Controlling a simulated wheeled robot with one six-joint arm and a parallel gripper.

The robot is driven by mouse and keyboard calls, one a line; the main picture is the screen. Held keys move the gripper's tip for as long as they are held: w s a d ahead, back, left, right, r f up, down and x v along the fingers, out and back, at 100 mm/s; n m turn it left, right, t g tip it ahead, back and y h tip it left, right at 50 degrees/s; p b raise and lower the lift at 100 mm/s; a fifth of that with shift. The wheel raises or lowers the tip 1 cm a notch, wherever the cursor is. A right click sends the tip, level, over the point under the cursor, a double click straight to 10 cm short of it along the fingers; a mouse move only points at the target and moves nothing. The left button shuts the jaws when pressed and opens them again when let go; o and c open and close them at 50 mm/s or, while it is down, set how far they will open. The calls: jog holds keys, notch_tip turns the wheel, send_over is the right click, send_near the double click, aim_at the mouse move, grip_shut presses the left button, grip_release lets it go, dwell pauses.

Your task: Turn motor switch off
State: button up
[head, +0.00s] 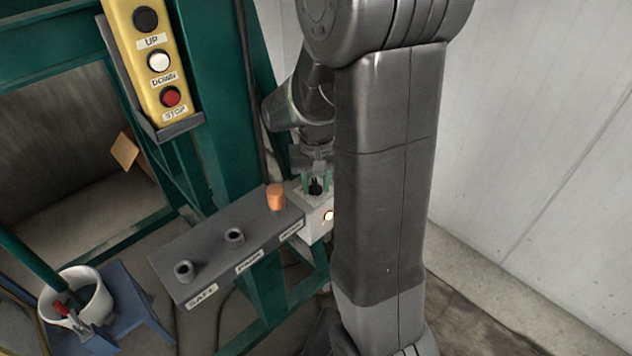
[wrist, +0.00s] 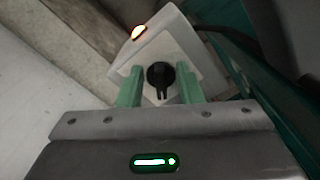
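The motor switch is a black rotary knob (wrist: 160,76) on a white box (wrist: 178,40). A lit orange-white lamp (wrist: 139,32) sits on the box beside it. In the head view the knob (head: 316,187) and the box (head: 318,216) show just left of my arm, which hides part of the box. My gripper (wrist: 160,88) has its two green fingers apart, one on each side of the knob, with a visible gap to it. In the head view my gripper (head: 316,178) is at the knob from above. Whether a finger touches the knob cannot be told.
A grey shelf (head: 215,262) with an orange cylinder (head: 275,197) and two empty holders stands left of the box. A yellow button panel (head: 150,50) hangs on the green frame (head: 215,100). A white bucket (head: 92,300) stands on a blue stool. A pale wall is at right.

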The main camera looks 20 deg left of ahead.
grip_shut()
jog(key=shift+n, duration=0.3)
jog(key=n, duration=0.3)
jog(key=shift+w+d+r, duration=0.1)
jog(key=shift+w+d, duration=0.05)
jog(key=shift+d, duration=0.05)
jog(key=n, duration=0.3)
jog(key=shift+w+n+p, duration=0.2)
jog(key=shift+n+p, duration=0.1)
jog(key=shift+p, duration=0.05)
jog(key=n, duration=0.6)
jog(key=shift+w+n, duration=0.3)
jog(key=shift+w, duration=0.1)
grip_release()
jog(key=shift+d, duration=0.1)
